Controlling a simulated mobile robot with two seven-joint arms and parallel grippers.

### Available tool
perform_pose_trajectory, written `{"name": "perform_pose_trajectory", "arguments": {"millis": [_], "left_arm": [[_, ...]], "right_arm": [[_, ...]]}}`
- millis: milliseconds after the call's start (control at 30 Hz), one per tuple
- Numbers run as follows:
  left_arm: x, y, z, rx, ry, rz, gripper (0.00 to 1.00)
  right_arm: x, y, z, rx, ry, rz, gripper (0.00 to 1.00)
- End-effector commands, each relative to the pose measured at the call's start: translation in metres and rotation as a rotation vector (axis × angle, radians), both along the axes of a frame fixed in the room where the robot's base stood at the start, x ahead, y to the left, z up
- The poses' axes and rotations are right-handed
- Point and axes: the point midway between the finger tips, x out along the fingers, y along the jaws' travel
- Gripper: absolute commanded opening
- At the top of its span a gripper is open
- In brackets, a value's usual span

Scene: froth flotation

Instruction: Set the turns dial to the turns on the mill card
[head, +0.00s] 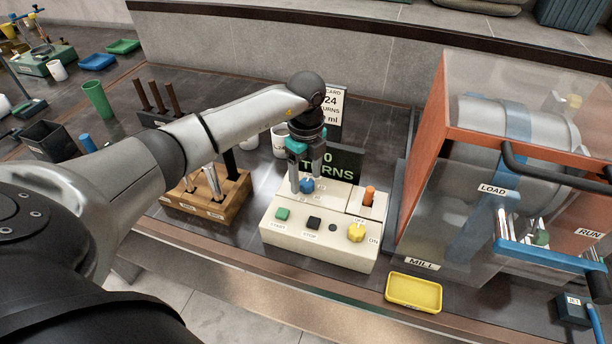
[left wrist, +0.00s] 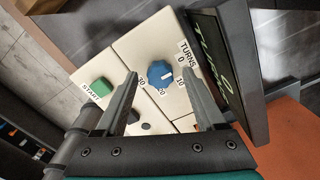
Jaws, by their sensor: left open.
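The blue turns dial (head: 307,185) sits on the cream control box (head: 290,240). My left gripper (head: 308,188) points down over the dial, its open fingers on either side of it. In the left wrist view the dial (left wrist: 161,74) shows between the fingertips (left wrist: 160,85), with marks 0, 10, 20 and 30 around it; contact cannot be told. The dark display (head: 340,168) shows a green 0 above TURNS, partly hidden by my gripper. The mill card (head: 331,103) stands behind and reads 24 turns, its left part hidden by my arm. My right gripper is out of view.
The box also has a green START button (head: 282,214), a black STOP button (head: 314,223), a yellow OFF/ON knob (head: 356,232) and an orange switch (head: 368,196). The mill guard (head: 425,215) stands close on the right. A wooden rack (head: 225,205) is on the left, a yellow tray (head: 413,292) in front.

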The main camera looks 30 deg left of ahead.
Motion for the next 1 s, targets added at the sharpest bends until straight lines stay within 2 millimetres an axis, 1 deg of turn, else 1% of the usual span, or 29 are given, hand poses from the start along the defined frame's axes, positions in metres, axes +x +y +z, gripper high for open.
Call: {"name": "perform_pose_trajectory", "arguments": {"millis": [100, 367, 900, 1000], "left_arm": [[-0.0007, -0.0002, -0.0054, 0.000, 0.002, 0.000, 0.71], [-0.0004, -0.0002, -0.0058, 0.000, 0.001, -0.001, 0.70], [-0.0003, -0.0001, -0.0053, 0.000, 0.001, 0.000, 0.10], [-0.0003, -0.0001, -0.0052, 0.000, 0.001, 0.000, 0.00]], "right_arm": [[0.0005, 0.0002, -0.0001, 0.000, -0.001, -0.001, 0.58], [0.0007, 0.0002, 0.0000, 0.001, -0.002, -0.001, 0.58], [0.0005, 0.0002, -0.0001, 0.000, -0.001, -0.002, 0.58], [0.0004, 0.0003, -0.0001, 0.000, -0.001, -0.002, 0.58]]}}
